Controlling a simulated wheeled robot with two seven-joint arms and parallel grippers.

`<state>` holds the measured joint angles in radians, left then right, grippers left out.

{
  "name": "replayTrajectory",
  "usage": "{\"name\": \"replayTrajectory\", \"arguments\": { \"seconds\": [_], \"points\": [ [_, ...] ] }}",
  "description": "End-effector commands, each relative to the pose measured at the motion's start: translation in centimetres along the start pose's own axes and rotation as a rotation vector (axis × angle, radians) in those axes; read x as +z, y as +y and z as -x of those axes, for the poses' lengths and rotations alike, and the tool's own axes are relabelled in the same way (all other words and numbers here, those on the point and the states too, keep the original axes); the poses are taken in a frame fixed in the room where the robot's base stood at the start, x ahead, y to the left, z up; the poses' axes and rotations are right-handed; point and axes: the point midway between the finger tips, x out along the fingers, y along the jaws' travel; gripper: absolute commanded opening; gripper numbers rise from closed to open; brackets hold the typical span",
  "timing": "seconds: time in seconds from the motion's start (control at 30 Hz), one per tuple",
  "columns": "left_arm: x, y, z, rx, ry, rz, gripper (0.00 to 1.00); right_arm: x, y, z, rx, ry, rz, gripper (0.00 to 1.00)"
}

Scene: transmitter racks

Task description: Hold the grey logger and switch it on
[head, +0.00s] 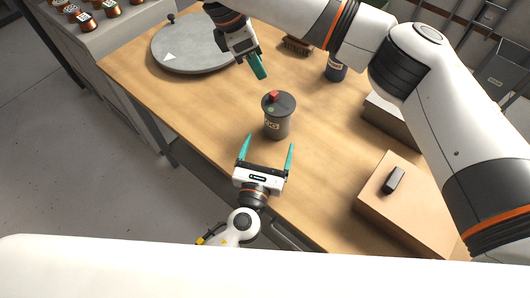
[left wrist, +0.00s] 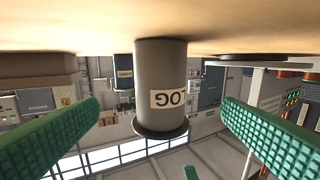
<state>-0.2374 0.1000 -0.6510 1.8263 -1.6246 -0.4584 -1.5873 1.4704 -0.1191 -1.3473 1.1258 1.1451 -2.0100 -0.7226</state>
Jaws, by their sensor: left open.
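The grey logger (head: 277,127) is an upright cylinder on the wooden table, with a dark lid and a red switch (head: 274,97) on top. A green spot shows beside the switch. My left gripper (head: 267,146) is open on the near side of the logger, its fingers pointing at it. In the left wrist view the logger (left wrist: 158,75) appears upside down with a "LOG" label, between the spread teal fingers and apart from both. My right gripper (head: 260,72) hangs beyond the logger, up and left of it; its fingers overlap from this angle, so its opening is unclear.
A round grey turntable (head: 185,48) lies at the far left of the table (head: 215,110). A dark labelled jar (head: 337,70) and a reddish block (head: 297,47) stand behind. At right are a grey box (head: 386,115) and a tan box (head: 410,212) bearing a dark device (head: 394,180).

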Motion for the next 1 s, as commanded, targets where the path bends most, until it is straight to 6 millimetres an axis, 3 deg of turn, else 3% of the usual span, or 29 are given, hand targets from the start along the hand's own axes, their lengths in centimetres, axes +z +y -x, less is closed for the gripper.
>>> {"name": "replayTrajectory", "arguments": {
  "seconds": [0.3, 0.5, 0.97, 1.0],
  "points": [
    [-0.1, -0.1, -6.3, -0.002, 0.002, 0.003, 0.88, 0.0, 0.0, 0.0, 0.0, 0.0, 0.0, 0.36],
    [-0.1, -0.1, -9.0, -0.001, 0.001, 0.002, 0.88, 0.0, 0.0, 0.0, 0.0, 0.0, 0.0, 0.36],
    [0.0, -0.1, -10.1, -0.001, 0.0, 0.004, 0.88, 0.0, 0.0, 0.0, 0.0, 0.0, 0.0, 0.36],
    [0.0, -0.1, -10.1, -0.001, 0.0, 0.004, 0.82, 0.0, 0.0, 0.0, 0.0, 0.0, 0.0, 0.36]
  ]
}}
